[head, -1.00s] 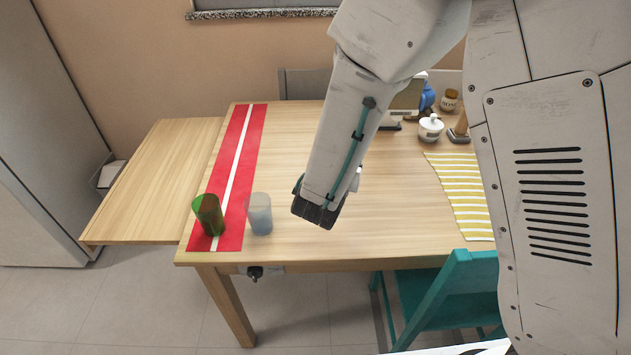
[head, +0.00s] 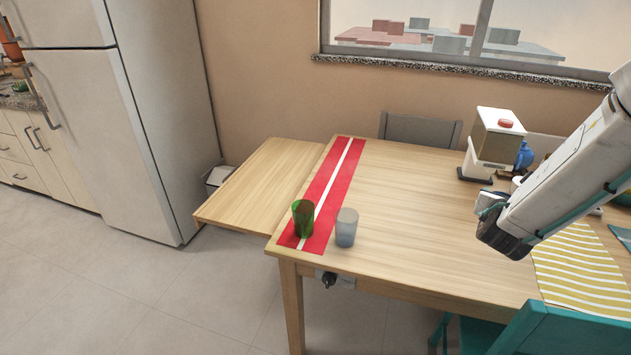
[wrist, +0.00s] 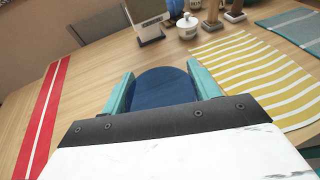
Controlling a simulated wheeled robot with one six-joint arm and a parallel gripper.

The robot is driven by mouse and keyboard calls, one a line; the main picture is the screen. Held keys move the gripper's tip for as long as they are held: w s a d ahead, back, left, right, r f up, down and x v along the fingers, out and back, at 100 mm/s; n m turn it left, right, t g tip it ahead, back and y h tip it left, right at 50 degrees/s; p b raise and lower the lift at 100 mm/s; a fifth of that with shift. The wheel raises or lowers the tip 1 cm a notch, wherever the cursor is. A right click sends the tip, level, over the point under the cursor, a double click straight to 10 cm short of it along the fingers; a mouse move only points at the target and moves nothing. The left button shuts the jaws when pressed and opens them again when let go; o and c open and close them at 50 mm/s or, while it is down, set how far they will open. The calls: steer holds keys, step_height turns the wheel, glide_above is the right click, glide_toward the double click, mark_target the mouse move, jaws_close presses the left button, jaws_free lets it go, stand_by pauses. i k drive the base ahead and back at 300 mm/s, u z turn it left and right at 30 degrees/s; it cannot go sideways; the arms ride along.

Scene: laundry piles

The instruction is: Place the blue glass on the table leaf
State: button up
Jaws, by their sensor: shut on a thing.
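The blue glass (wrist: 165,88) is between the two teal fingers of my gripper (wrist: 165,82) in the wrist view, seen as a dark blue round shape. My gripper is shut on it, above the table (head: 420,200). In the head view my arm's end is at the right, over the table, and hides the glass and fingers. The table leaf (head: 262,185) is a bare wooden panel extending from the table's left side, beyond a red strip (head: 335,185) with a white line.
A green glass (head: 303,219) stands on the red strip near the front edge. A pale frosted glass (head: 346,228) stands just right of it. A coffee machine (head: 496,140), a white lidded pot (wrist: 187,27) and a yellow striped mat (head: 580,265) occupy the right side. A fridge (head: 150,110) stands left.

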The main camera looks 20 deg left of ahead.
mark_target(254, 189)
steer(key=u, duration=0.05)
steer(key=k, duration=0.1)
steer(key=u, duration=2)
steer(key=i, duration=1.6)
steer(key=z, duration=1.4)
steer(key=i, duration=0.35)
steer(key=u, duration=0.05)
